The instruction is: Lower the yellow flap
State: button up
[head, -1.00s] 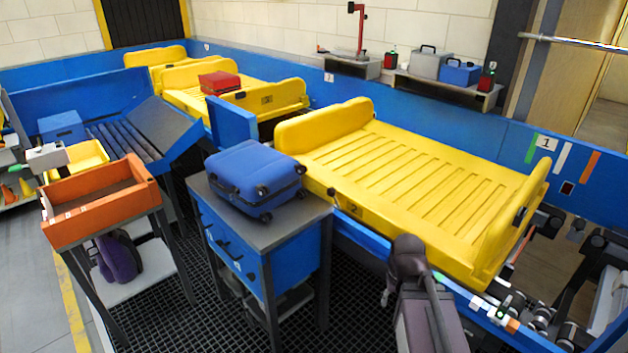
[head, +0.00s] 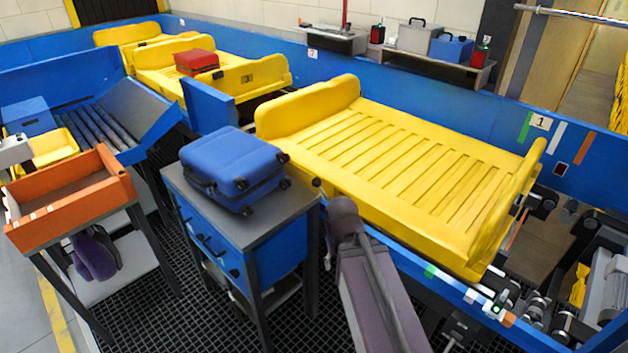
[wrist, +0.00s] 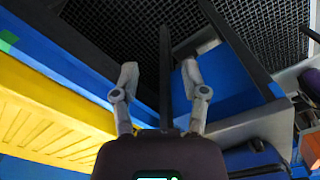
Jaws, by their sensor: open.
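The nearest yellow tray (head: 400,155) is empty, with a slatted floor and raised walls at its left end (head: 310,105) and right end (head: 512,205). Its near long side shows no raised wall; a yellow panel (head: 380,215) runs down from the floor's edge there, partly hidden behind my arm. I cannot tell which part is the named flap. In the wrist view, my gripper (wrist: 160,80) is open and empty, its fingers apart above dark grating and a blue cabinet. The yellow tray (wrist: 60,115) is at left there, apart from the fingers.
A blue suitcase (head: 234,168) lies on a blue cabinet (head: 225,238) left of my arm. An orange bin (head: 65,195) stands further left. A blue rail (head: 440,282) runs along the tray's near side. Another yellow tray behind holds a red case (head: 196,62).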

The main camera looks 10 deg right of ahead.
jog(key=o, duration=0.3)
jog(key=shift+w+r, duration=0.1)
jog(key=shift+w, duration=0.05)
jog(key=shift+o, duration=0.2)
notch_tip(320, 180, up, 19)
jog(key=m+p, duration=0.9)
jog(key=p, duration=1)
send_over(317, 178)
jog(key=shift+d, duration=0.15)
jog(key=shift+s, duration=0.2)
jog(key=f+b, duration=1.3)
jog(key=shift+w+a+f, duration=0.25)
jog(key=shift+f, duration=0.1)
jog(key=shift+b, duration=0.3)
